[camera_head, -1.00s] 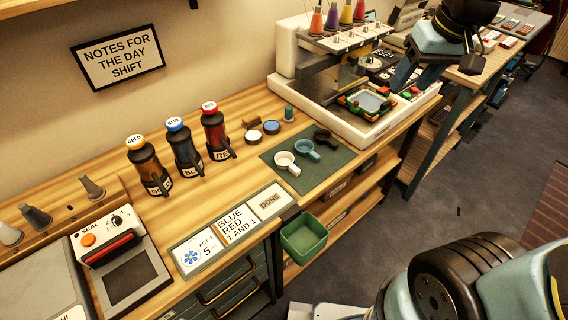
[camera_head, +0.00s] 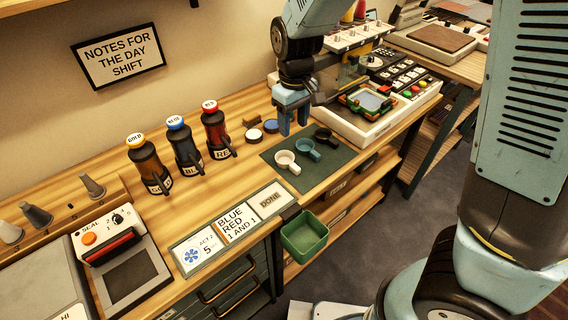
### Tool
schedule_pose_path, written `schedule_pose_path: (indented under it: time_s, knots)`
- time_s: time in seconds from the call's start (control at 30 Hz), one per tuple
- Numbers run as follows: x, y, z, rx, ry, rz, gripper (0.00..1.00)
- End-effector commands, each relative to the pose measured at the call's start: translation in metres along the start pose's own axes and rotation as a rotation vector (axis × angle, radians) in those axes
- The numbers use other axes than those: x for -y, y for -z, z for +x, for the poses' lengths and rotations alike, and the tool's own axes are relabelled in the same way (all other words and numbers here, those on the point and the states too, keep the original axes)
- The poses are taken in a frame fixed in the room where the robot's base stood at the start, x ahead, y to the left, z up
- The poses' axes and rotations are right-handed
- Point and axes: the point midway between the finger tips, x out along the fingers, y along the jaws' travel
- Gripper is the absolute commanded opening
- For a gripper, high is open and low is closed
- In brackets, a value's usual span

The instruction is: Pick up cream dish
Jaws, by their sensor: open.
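The cream dish (camera_head: 285,158) is a small round cup with a short handle pointing toward the lower right. It sits on the dark green mat (camera_head: 310,178), leftmost in a row with a blue dish (camera_head: 305,145) and a dark dish (camera_head: 323,135). My gripper (camera_head: 293,130) is open, blue, and points down above the back edge of the mat. In the picture it is just above the cream and blue dishes, apart from the cream one. Its exact height over the mat is hard to tell.
Three labelled bottles (camera_head: 186,148) stand left of the mat. Small round pots (camera_head: 254,135) lie behind it, close to my gripper. An embroidery-like machine (camera_head: 395,105) stands to the right. A green bin (camera_head: 304,234) hangs off the table's front edge.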

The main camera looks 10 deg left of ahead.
Motion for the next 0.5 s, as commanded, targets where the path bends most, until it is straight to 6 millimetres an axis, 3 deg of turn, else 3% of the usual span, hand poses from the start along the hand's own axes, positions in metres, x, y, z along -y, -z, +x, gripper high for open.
schedule_pose_path:
  time_s: [0.5]
  knots:
    - [0.001, -0.001, 0.075, 0.003, -0.001, 0.0, 0.52]
